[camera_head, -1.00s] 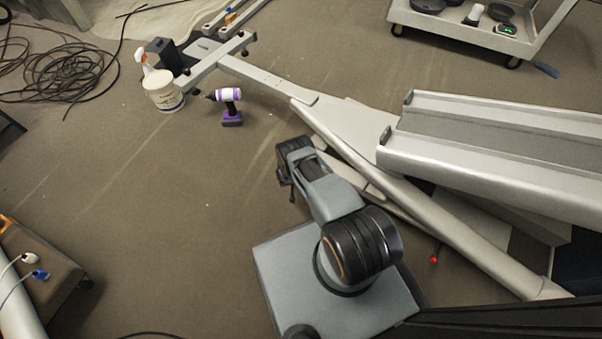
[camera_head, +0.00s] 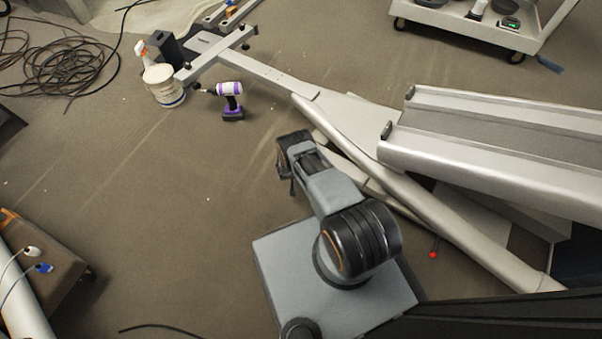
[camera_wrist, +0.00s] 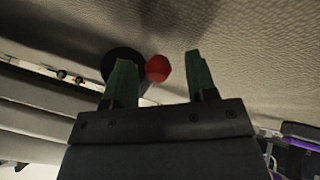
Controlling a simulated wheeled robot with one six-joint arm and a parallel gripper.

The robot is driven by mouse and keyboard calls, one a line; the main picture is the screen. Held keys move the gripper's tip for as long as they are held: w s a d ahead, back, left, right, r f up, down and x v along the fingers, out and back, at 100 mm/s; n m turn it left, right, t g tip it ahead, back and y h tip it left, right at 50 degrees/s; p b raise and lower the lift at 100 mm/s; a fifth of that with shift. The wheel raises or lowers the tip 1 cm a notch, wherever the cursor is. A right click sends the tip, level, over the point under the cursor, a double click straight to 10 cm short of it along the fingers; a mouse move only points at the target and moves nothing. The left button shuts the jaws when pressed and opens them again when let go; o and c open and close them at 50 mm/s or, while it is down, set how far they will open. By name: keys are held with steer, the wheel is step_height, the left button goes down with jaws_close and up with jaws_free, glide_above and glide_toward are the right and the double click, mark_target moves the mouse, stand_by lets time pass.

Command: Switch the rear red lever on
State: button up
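A red ball knob (camera_wrist: 158,68) shows in the wrist view between my gripper's two green fingers, beside a dark round part (camera_wrist: 123,64). My gripper (camera_wrist: 161,58) is open, its fingers spread apart. The knob appears nearer the left finger; I cannot tell whether it lies between the tips or beyond them. In the head view, a red-tipped lever (camera_head: 433,254) sticks out beside the elliptical machine's long grey tube (camera_head: 450,225), to the right of my arm. My gripper's fingers are not clear in the head view. I cannot tell whether the two views show the same lever.
A purple and white drill (camera_head: 231,102) and a white bucket (camera_head: 164,88) stand on the floor near the machine's far foot. Coiled cable (camera_head: 70,68) lies at far left. A white cart (camera_head: 480,30) stands at top right. The floor left of my arm is mostly clear.

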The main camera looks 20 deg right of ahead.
steer(key=shift+s+r, duration=0.1)
steer(key=p+v, duration=0.8)
steer(key=v, duration=0.5)
steer(key=shift+a+r, duration=0.25)
